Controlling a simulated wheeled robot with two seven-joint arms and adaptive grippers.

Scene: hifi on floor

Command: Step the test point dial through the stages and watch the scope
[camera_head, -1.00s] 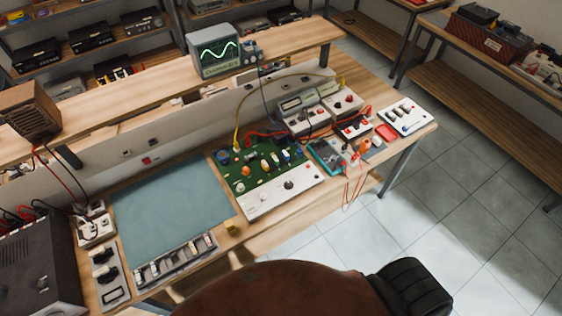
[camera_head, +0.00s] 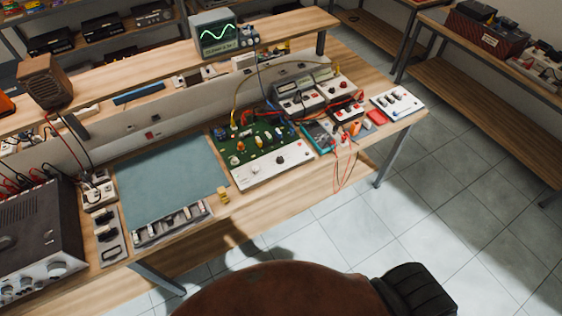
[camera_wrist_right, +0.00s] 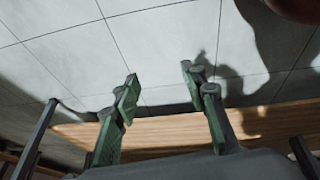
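The scope (camera_head: 213,35) stands on the raised shelf at the back of the bench, with a green wavy trace on its lit screen. A green circuit board (camera_head: 250,146) lies on the bench below it, with a white control panel (camera_head: 268,172) along its front. A small dark knob (camera_head: 279,160) sits on that panel; its marking is too small to read. My right gripper (camera_wrist_right: 158,75) is open and empty in the right wrist view, with floor and a wooden board's edge behind it. Neither gripper shows in the head view.
A blue-grey mat (camera_head: 170,180) lies left of the board. Meters (camera_head: 298,97) and a white box with knobs (camera_head: 397,101) stand to the right. Cables loop over the board. A large grey unit (camera_head: 40,245) stands at the far left. The tiled floor in front is clear.

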